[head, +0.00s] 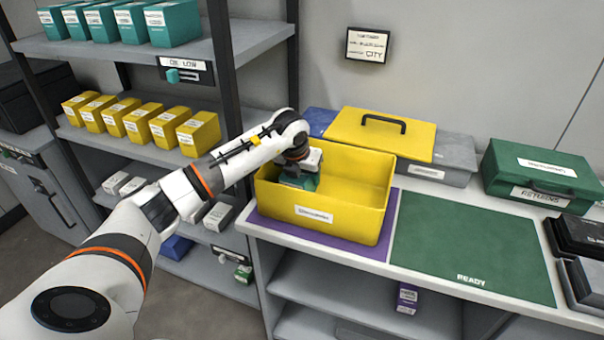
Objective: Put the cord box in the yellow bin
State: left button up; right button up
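The yellow bin (345,222) stands open on a purple mat on the counter, with a white label on its front. My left arm reaches in from the left, and my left gripper (300,172) is down inside the bin's left end. A small teal box (297,182) with a pale top shows at the gripper, partly covered by it; the gripper appears shut on it. The front wall hides the box's underside, so I cannot tell whether it touches the bin floor. No readable label names it as the cord box. My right gripper is out of view.
A yellow lid (375,143) with a black handle lies behind the bin, beside a grey case (455,160). A green case (540,172) stands at the right. The green READY mat (470,245) is bare. Shelves at left hold several teal boxes (175,22) and yellow boxes (198,134).

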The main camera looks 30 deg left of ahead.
pick_arm(q)
jog(key=o, duration=1.2)
jog(key=b+v, duration=0.1)
jog(key=v, duration=1.1)
jog(key=shift+s, duration=0.1)
